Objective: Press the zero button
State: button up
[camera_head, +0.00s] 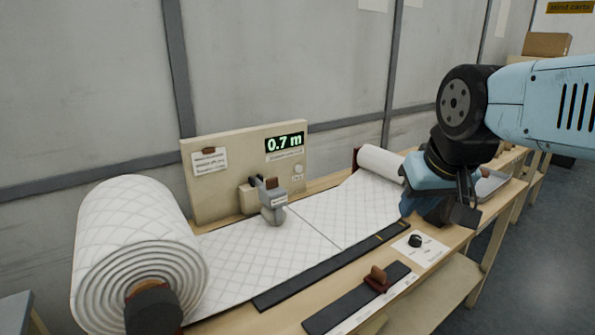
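A beige upright panel (235,180) stands at the back of the table with a green-lit display (285,142) reading "0.7 m". A small round pale button (298,169) sits on the panel below the display, with a small label under it that is too small to read. My gripper (445,212) points down over the right part of the table, to the right of the panel and apart from it. Its fingers are dark and partly hidden, so I cannot tell whether they are open or shut. I see nothing held in it.
A black knob (415,240) and a red-brown handle (376,278) on a dark rail are at the front.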

grip_shut()
dwell(1.0)
